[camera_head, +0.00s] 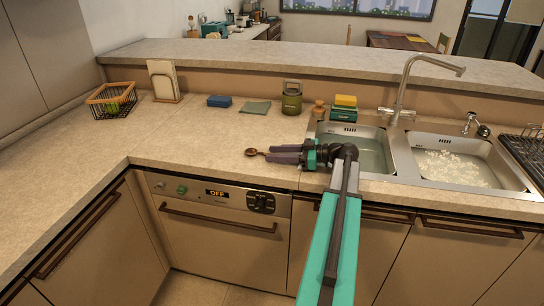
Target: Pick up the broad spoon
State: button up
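The broad spoon (252,152) is small and brown and lies on the countertop in front of the dishwasher's back edge line, its bowl toward the left. Its handle runs right, toward my gripper (269,153). My gripper comes in from the right, low over the counter, with its two dark fingers pointing left. The fingers look slightly apart, one farther back and one nearer the front edge. The end of the handle is at or between the fingertips and is partly hidden. I cannot tell whether the fingers touch it.
A green canister (292,100), a green cloth (255,107) and a blue sponge (220,101) stand farther back. The left sink basin (365,150) and tall faucet (404,90) are to the right. A wire basket (112,100) is at left. The counter left of the spoon is clear.

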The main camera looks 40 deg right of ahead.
grip_shut()
jog(key=shift+r, duration=0.15)
notch_tip(320, 180, up, 10)
jog(key=b, duration=0.1)
dwell(0.8)
dwell(0.4)
